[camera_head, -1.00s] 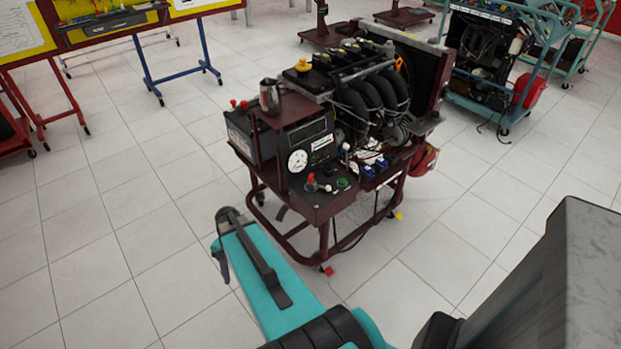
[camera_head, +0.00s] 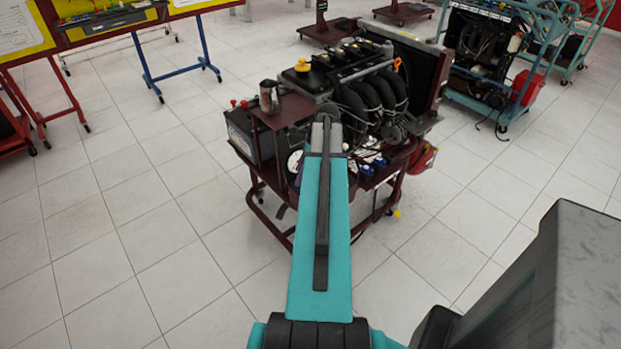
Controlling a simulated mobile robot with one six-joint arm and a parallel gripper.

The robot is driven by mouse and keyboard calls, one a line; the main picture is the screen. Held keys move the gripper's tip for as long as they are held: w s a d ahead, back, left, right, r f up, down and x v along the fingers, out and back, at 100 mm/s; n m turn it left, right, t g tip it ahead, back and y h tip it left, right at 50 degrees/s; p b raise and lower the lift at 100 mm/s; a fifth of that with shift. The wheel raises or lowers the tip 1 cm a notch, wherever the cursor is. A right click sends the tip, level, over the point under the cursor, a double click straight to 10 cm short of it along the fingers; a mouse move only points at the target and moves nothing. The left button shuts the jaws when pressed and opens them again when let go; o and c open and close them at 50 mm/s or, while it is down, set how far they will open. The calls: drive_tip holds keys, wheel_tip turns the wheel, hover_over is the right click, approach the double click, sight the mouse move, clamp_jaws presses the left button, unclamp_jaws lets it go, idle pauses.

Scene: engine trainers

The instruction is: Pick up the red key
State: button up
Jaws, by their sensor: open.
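The red key is not visible now. In the earlier frame a red key-like piece stood on the control panel at the front of the engine trainer (camera_head: 285,112), beside a green button. My teal arm link now covers that part of the panel. Only the edge of the white round gauge (camera_head: 294,162) shows left of the link. My gripper cannot be seen; it is hidden by the arm or out of view.
A metal cup (camera_head: 269,97) stands on the trainer's shelf, above a battery (camera_head: 240,134). Another trainer (camera_head: 487,58) with a red container is at the upper right. Blue-legged and red-legged board stands are at the upper left. The tiled floor left of the trainer is clear.

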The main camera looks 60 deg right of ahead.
drive_tip(key=s+d+r+m+t+h, duration=0.1)
drive_tip(key=s+d+r+m, duration=0.2)
drive_tip(key=s+d+r, duration=0.2)
wheel_tip(320, 180, up, 2)
drive_tip(key=shift+s+d+r+m, duration=0.2)
drive_tip(key=shift+s+d+m, duration=0.15)
drive_tip(key=shift+d, duration=0.7)
drive_tip(key=p+x, duration=0.1)
drive_tip(key=x, duration=0.7)
drive_tip(key=shift+a+f+p, duration=0.1)
drive_tip(key=shift+f+p, duration=0.25)
drive_tip(key=shift+s+p+x, duration=0.1)
drive_tip(key=shift+p+x, duration=0.25)
drive_tip(key=shift+x, duration=0.35)
drive_tip(key=shift+s+p+x, duration=0.15)
drive_tip(key=shift+p+x, duration=0.15)
drive_tip(key=shift+x, duration=1.65)
